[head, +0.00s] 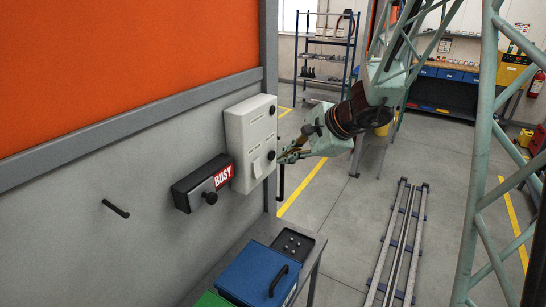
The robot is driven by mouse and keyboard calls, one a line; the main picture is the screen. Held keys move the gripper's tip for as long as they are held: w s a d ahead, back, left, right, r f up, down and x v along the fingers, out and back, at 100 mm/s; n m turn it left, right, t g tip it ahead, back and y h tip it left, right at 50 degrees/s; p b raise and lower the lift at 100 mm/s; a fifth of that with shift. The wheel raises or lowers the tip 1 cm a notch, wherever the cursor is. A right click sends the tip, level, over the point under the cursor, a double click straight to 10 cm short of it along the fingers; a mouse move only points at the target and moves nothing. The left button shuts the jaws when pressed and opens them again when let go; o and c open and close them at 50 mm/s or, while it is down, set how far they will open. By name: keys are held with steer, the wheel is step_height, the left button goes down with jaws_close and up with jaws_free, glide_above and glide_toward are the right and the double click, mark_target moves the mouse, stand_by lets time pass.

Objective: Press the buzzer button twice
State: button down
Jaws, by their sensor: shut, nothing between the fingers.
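A white wall box (250,135) hangs on the grey panel wall. It has a dark round button (271,155) low on its right side and another dark round piece (272,110) higher up. A black box (203,180) with a red BUSY sign (223,177) and a dark round knob (210,198) is mounted left of it. I cannot tell which of these is the buzzer button. My gripper (283,158) is shut and empty, just right of the white box, its tips close to the lower button. Whether they touch it cannot be told.
A dark handle (116,209) sticks out of the wall at left. Below stand a blue lidded bin (258,276), a green bin (212,300) and a black tray (292,244) on a bench. Floor rails (405,240) run at right.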

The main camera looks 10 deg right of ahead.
steer(key=shift+w+a+b, duration=0.55)
steer(key=shift+w+a, duration=0.05)
steer(key=shift+a, duration=0.05)
stand_by(2.2)
steer(key=shift+d, duration=0.1)
steer(key=shift+s+d+b, duration=0.4)
steer(key=shift+s+d, duration=0.15)
steer(key=shift+s+d, duration=0.1)
steer(key=shift+d, duration=0.05)
stand_by(0.5)
steer(key=s+d+b, duration=0.1)
steer(key=s+d, duration=0.2)
steer(key=shift+s+d, duration=0.1)
steer(key=shift+d, duration=0.1)
stand_by(0.5)
steer(key=shift+s+d, duration=0.15)
stand_by(2.0)
steer(key=shift+s+d+p, duration=1.15)
steer(key=shift+d+p, duration=0.1)
steer(key=shift+p, duration=1.2)
